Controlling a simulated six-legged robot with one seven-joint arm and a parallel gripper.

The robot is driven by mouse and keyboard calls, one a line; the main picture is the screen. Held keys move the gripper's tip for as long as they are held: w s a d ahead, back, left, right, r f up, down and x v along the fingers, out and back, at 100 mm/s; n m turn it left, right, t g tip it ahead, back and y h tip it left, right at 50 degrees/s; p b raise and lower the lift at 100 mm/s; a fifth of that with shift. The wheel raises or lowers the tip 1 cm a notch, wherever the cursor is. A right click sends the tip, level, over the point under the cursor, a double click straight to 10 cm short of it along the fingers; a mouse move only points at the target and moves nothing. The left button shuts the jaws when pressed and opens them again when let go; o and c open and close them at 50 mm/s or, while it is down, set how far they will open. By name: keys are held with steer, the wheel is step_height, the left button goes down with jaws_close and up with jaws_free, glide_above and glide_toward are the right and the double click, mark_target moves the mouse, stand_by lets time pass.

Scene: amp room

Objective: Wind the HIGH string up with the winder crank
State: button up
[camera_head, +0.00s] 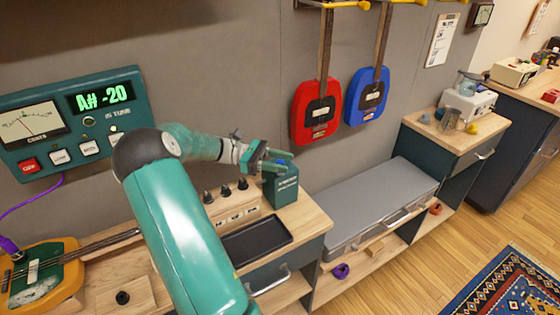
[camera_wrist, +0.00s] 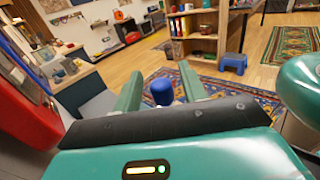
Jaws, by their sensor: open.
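My gripper (camera_head: 268,158) is at the end of my teal arm, above the bench and close to a dark teal box (camera_head: 284,187) with a white label. In the wrist view my gripper (camera_wrist: 160,74) has its two fingers apart. A blue knob (camera_wrist: 162,91) shows between them, with a gap on each side; whether it belongs to the winder crank I cannot tell. The stringed instrument (camera_head: 42,270), yellow and green, lies at the lower left, its neck pointing right. The tuner (camera_head: 75,120) reads "A# -20". I cannot tell which string is HIGH.
A wooden rack with several black knobs (camera_head: 226,192) and a black tray (camera_head: 256,240) are near the box. A red guitar (camera_head: 316,112) and a blue guitar (camera_head: 367,97) hang on the wall. A grey case (camera_head: 370,205) lies right of the bench. Open floor is at right.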

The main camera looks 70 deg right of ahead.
step_height(320, 180, up, 3)
steer(key=shift+f, duration=0.1)
steer(key=s+a+r, duration=0.4)
steer(key=a+r, duration=0.5)
steer(key=a, duration=0.4)
steer(key=shift+a+r, duration=0.2)
steer(key=shift+r, duration=0.15)
